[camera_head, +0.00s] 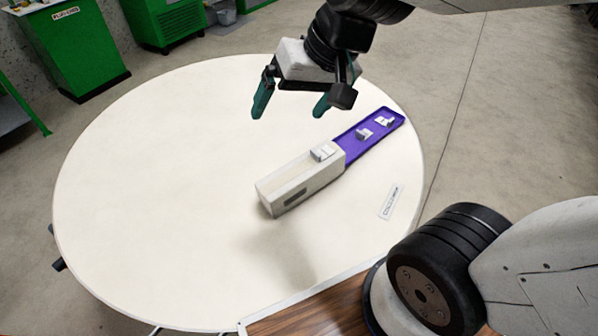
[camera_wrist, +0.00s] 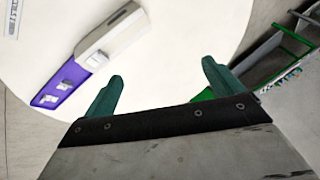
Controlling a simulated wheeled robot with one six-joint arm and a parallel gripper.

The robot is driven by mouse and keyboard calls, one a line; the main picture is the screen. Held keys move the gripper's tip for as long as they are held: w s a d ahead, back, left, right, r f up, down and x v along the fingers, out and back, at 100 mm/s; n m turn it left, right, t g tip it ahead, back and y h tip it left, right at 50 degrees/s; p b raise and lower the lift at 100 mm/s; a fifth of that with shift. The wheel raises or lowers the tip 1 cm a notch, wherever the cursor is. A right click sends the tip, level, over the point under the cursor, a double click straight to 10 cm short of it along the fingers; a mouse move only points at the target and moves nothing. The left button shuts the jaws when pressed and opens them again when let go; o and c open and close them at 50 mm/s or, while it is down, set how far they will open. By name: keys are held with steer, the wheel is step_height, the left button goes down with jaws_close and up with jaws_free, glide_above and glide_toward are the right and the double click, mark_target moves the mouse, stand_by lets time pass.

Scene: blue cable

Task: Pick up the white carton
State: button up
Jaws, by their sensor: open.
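A long white box (camera_head: 290,186) with a dark slot in its side lies on the round table; it also shows in the wrist view (camera_wrist: 118,32). A small white block (camera_head: 322,152) sits on its far end, and two more small white pieces, a middle one (camera_head: 364,133) and a far one (camera_head: 384,121), lie on a purple tray (camera_head: 396,113) joined to that end. I cannot tell for certain which of these is the white carton. My gripper (camera_head: 291,108) is open and empty, above the table. In the wrist view its green fingers (camera_wrist: 162,72) are apart, with the box beyond them to the upper left.
The round cream table (camera_head: 150,170) is mostly bare, with wide free room left of the box. A flat white label (camera_head: 390,202) lies near its right edge. Green cabinets (camera_head: 72,45) stand on the floor behind. A wooden surface (camera_head: 310,315) is at the front.

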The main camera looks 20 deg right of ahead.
steer(key=w+a+f+m+t, duration=0.1)
steer(key=w+a+m+t, duration=0.1)
steer(key=w+a, duration=0.35)
steer(key=w+a+f+m+t, duration=0.2)
steer(key=w+a+m, duration=0.1)
steer(key=w, duration=0.6)
steer(key=m+g+h, duration=0.5)
steer(key=m+h, duration=0.5)
steer(key=h, duration=0.6)
glide_toward(303, 166)
steer(key=shift+w+f, duration=0.35)
steer(key=shift+f, duration=0.1)
steer(key=shift+s+d+f+h, duration=0.1)
steer(key=shift+s+d+h, duration=0.05)
steer(key=shift+s+h, duration=0.2)
steer(key=shift+d+f, duration=0.1)
steer(key=shift+d, duration=0.25)
steer(key=x, duration=0.7)
steer(key=shift+a, duration=0.1)
steer(key=c, duration=1.8)
steer(key=shift+o, duration=0.2)
steer(key=shift+w, duration=0.1)
